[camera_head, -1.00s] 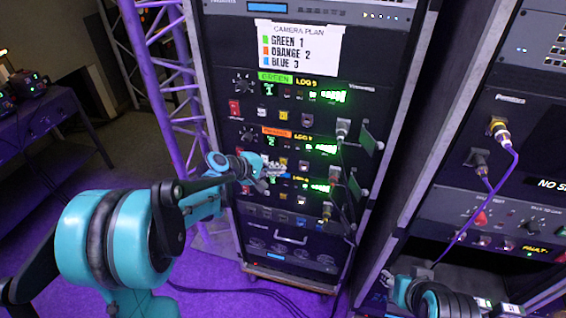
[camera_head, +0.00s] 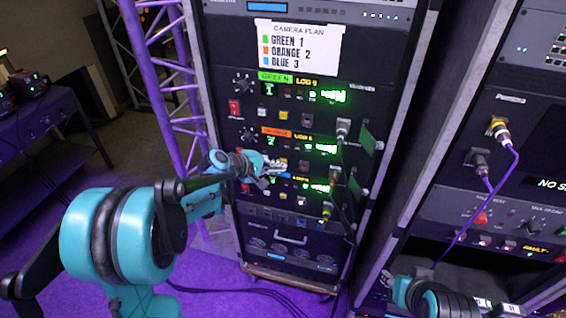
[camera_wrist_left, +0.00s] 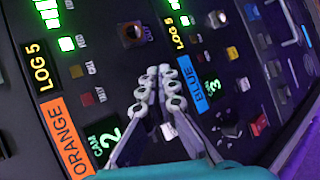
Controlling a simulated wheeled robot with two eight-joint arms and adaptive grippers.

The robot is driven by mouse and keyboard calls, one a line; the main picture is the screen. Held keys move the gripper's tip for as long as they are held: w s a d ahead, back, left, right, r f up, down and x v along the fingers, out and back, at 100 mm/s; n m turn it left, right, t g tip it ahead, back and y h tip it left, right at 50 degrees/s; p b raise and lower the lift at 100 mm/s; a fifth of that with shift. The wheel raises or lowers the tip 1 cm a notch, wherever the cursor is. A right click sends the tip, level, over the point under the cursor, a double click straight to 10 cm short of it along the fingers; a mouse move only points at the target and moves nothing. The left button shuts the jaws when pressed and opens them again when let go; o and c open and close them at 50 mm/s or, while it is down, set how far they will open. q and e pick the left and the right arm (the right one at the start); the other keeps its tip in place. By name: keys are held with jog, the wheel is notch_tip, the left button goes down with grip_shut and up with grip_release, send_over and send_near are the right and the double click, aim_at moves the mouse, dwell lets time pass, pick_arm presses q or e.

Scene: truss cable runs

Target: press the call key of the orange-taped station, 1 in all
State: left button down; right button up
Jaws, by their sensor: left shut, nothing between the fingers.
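The orange-taped station is the middle of three similar panels in the rack; its orange tape (camera_head: 276,132) shows in the head view and reads ORANGE in the left wrist view (camera_wrist_left: 66,134). My right gripper (camera_head: 498,306) is low at the right.
The green-taped panel (camera_head: 275,77) is above and the blue-taped panel (camera_wrist_left: 197,84) below. A camera plan sheet (camera_head: 298,47) lists green 1, orange 2, blue 3. Plugged cables hang at the panels' right side. A second rack (camera_head: 520,160) stands right; a purple truss stands left.

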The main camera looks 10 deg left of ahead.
pick_arm(q)
jog(key=shift+w, duration=0.35)
dwell(0.7)
jog(key=shift+s, duration=0.8)
jog(key=s, duration=0.5)
jog(key=shift+a, duration=0.1)
dwell(0.3)
dwell(0.7)
jog(key=s+m+g+y, duration=0.2)
jog(key=s+m+y, duration=0.4)
jog(key=s+m, duration=0.6)
jog(key=s, duration=1.1)
jog(key=shift+s+d+r+y, duration=0.2)
jog(key=shift+s+y, duration=0.15)
jog(key=shift+y, duration=0.05)
